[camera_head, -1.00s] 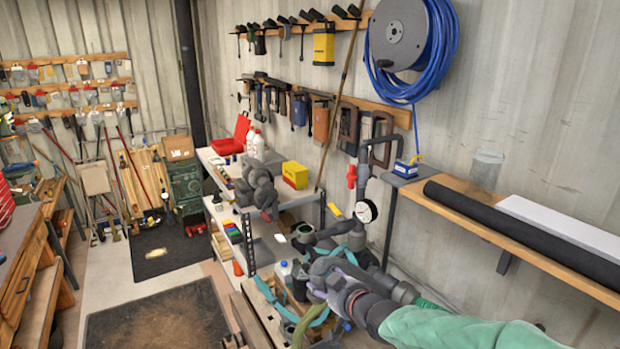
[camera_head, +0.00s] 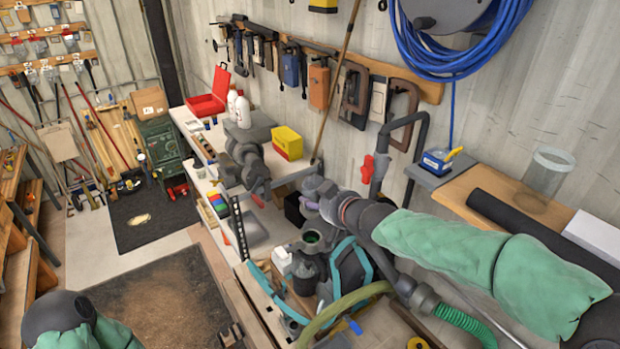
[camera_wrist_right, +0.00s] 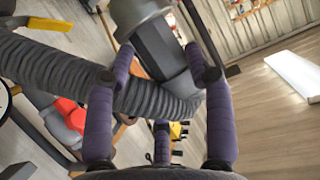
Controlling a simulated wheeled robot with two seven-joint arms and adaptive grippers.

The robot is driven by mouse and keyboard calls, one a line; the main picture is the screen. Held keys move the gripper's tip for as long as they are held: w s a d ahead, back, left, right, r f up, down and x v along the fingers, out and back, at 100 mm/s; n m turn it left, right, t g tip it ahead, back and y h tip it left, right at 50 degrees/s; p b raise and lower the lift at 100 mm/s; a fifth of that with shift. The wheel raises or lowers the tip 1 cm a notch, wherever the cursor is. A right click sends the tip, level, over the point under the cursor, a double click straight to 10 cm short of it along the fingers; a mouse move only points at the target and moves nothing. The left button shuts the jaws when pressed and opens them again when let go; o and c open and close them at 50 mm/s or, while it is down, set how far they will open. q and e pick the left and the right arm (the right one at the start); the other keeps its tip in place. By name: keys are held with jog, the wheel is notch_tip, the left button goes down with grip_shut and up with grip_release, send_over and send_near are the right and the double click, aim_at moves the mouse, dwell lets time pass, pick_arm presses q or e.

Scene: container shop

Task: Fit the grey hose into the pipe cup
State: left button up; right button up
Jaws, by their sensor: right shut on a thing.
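My right gripper (camera_head: 308,203) has purple fingers and reaches in over the far side of the cluttered bench. In the right wrist view its fingers (camera_wrist_right: 155,78) are closed around the grey ribbed hose (camera_wrist_right: 45,67), which runs in from the left. In the head view my gripper and arm largely hide the hose. A grey round opening with green inside (camera_head: 312,238) sits just below the gripper; I cannot tell for sure whether it is the pipe cup. The hose is apart from it as far as I can see. My left arm shows at the lower left, its gripper out of view.
A grey vise (camera_head: 245,160) and a yellow box (camera_head: 287,143) stand on the bench left of the gripper. A teal-handled item (camera_head: 352,268), a black container (camera_head: 308,272) and a green hose (camera_head: 465,325) crowd the space below. A wooden shelf (camera_head: 480,190) borders the right.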

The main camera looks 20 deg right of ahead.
aim_at(318, 213)
jog(key=shift+s+r, duration=0.15)
jog(key=shift+s, duration=0.15)
jog(key=shift+s+f+b, duration=0.15)
jog(key=shift+f+b, duration=0.05)
jog(key=shift+b, duration=0.15)
jog(key=f, duration=0.1)
jog(key=b, duration=0.1)
jog(key=f+b, duration=0.1)
jog(key=shift+w+f, duration=0.25)
jog(key=shift+f, duration=0.1)
notch_tip(318, 213, down, 2)
jog(key=shift+s+b, duration=0.15)
jog(key=shift+b, duration=1.1)
jog(key=shift+f+b, duration=0.7)
jog(key=shift+f, duration=0.1)
jog(key=shift+s, duration=0.1)
jog(key=shift+f+b, duration=1.45)
